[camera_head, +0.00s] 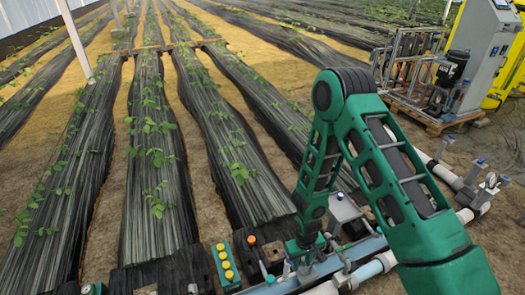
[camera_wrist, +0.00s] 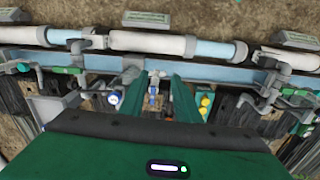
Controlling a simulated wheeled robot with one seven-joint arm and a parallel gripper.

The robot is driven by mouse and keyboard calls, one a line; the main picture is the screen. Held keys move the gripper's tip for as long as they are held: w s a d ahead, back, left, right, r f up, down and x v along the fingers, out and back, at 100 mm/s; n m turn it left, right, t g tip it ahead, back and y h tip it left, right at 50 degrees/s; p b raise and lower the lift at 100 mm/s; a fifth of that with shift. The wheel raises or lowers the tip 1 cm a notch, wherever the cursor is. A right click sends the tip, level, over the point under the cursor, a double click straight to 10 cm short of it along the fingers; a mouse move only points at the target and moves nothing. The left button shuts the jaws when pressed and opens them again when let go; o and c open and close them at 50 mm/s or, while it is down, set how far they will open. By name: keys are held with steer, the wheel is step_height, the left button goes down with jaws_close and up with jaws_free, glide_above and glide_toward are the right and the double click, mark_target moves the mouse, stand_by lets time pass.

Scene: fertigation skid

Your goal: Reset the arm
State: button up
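My green arm is bent in the head view, with its elbow high and its forearm hanging down to the pipework at the lower middle. My gripper (camera_head: 304,262) is low there, close over the blue rail (camera_head: 330,266); its fingers are hard to make out. In the wrist view my gripper (camera_wrist: 156,80) shows two green fingers spread apart with a gap between them. A small blue-handled valve (camera_wrist: 153,92) shows in that gap, with nothing seen gripped. I cannot tell whether the fingers touch the fittings.
Pale pipes (camera_wrist: 150,42) with valves run along the rail, close around the gripper. A green block with yellow buttons (camera_head: 225,265) stands to the left. Crop rows (camera_head: 150,150) fill the left. A skid on a pallet (camera_head: 430,118) and a grey cabinet (camera_head: 487,45) stand at back right.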

steer(key=d+r+m, duration=0.2)
steer(key=d+r, duration=0.4)
steer(key=r, duration=0.4)
steer(key=d+r+m+h, duration=0.1)
steer(key=d+r, duration=0.6)
steer(key=r, duration=0.2)
steer(key=d+r+m, duration=0.2)
steer(key=d+r, duration=0.4)
steer(key=r, duration=0.4)
steer(key=s+d+r+m, duration=0.2)
steer(key=s+d+r, duration=0.1)
steer(key=s+r, duration=0.5)
steer(key=s+d+r+m+y, duration=0.1)
steer(key=s+d+r+m, duration=0.2)
steer(key=s+r, duration=0.6)
steer(key=s+d, duration=0.1)
steer(key=s, duration=0.4)
steer(key=shift+s+d+r+y, duration=0.2)
steer(key=shift+r+y, duration=0.05)
steer(key=shift+y, duration=0.05)
